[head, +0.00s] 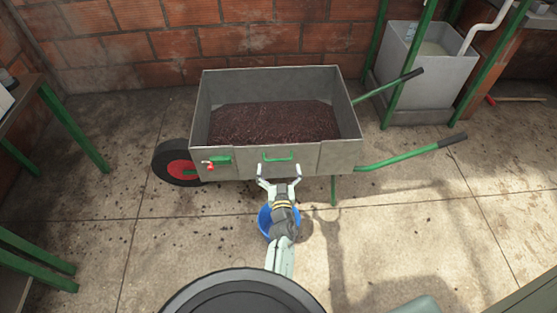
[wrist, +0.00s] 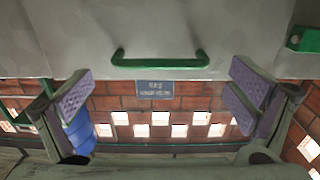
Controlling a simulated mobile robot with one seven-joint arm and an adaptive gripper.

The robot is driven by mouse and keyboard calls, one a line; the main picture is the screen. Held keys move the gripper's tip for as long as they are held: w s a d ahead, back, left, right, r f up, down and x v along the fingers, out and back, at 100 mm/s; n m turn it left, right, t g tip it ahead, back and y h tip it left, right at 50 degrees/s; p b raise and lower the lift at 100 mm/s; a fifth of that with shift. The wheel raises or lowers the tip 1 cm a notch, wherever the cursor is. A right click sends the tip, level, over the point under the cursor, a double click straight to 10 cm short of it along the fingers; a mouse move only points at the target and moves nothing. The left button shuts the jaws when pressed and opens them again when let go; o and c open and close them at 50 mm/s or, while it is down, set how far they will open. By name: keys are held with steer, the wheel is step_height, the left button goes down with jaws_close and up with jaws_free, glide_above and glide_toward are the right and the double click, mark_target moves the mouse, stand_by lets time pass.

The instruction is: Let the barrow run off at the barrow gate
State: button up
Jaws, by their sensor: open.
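The grey metal barrow (head: 340,157) stands in the middle of the head view, holding a dark reddish-brown mass (head: 270,123). On its near side is a gate panel with a green bar handle (head: 278,157), which crosses the upper middle of the wrist view (wrist: 160,61). A green fitting with a red part (head: 212,163) sits left of the handle. My gripper (head: 278,171) is open and empty just in front of the handle. In the wrist view its fingers (wrist: 162,93) are spread wider than the handle. No contact with the handle shows.
The barrow has a red-hubbed wheel (head: 180,164) at left and green handles (head: 410,155) at right. A green-legged table (head: 72,125) is at left, and a grey tank (head: 424,72) at back right.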

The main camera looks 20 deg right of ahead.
mark_target(278, 160)
steer(key=shift+b+x, duration=0.3)
steer(key=shift+x, duration=1.7)
steer(key=shift+c, duration=0.4)
